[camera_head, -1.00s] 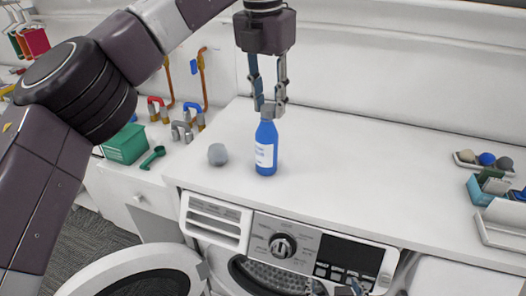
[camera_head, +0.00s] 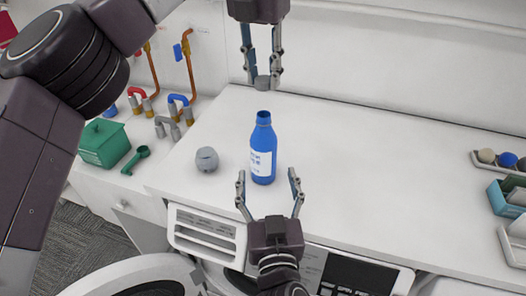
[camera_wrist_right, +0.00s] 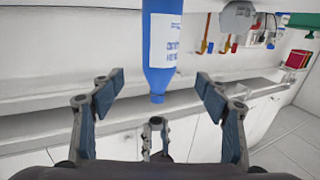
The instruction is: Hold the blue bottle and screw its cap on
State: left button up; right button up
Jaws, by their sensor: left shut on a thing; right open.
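The blue bottle (camera_head: 263,152) with a white label stands upright on the white counter, its dark open mouth showing. My left gripper (camera_head: 262,80) is above and slightly behind it, shut on the small grey cap (camera_head: 262,83), with a gap between cap and mouth. My right gripper (camera_head: 269,190) is open in front of the bottle, its fingers spread toward the lower body and apart from it. In the right wrist view the bottle (camera_wrist_right: 162,45) appears upside down between the open fingers, its label partly cut off. The left gripper's fingers (camera_wrist_right: 155,135) also show there beyond the neck.
A grey round object (camera_head: 207,159) sits left of the bottle on the counter (camera_head: 380,170). A green box (camera_head: 104,143), a green scoop (camera_head: 136,160) and pipes are farther left. Trays with balls (camera_head: 487,156) and a teal box (camera_head: 503,198) are at right. The counter between is clear.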

aim_at(264, 154)
pick_arm(q)
jog(key=shift+s+d+r, duration=0.1)
jog(key=shift+s+r, duration=0.25)
jog(key=shift+s, duration=0.35)
jog(key=shift+w+f, duration=0.1)
jog(key=shift+w, duration=0.05)
jog(key=shift+w+f, duration=0.25)
jog(key=shift+w, duration=0.25)
pick_arm(e)
jog(key=w, duration=0.7)
jog(key=w+a, duration=0.1)
jog(key=w, duration=0.3)
pick_arm(q)
jog(key=shift+s+r, duration=0.1)
jog(key=shift+s, duration=0.05)
pick_arm(e)
jog(key=shift+w, duration=0.25)
jog(key=shift+c, duration=0.7)
jog(key=c, duration=1.7)
pick_arm(q)
jog(key=shift+f, duration=2.5)
jog(key=shift+c, duration=0.2)
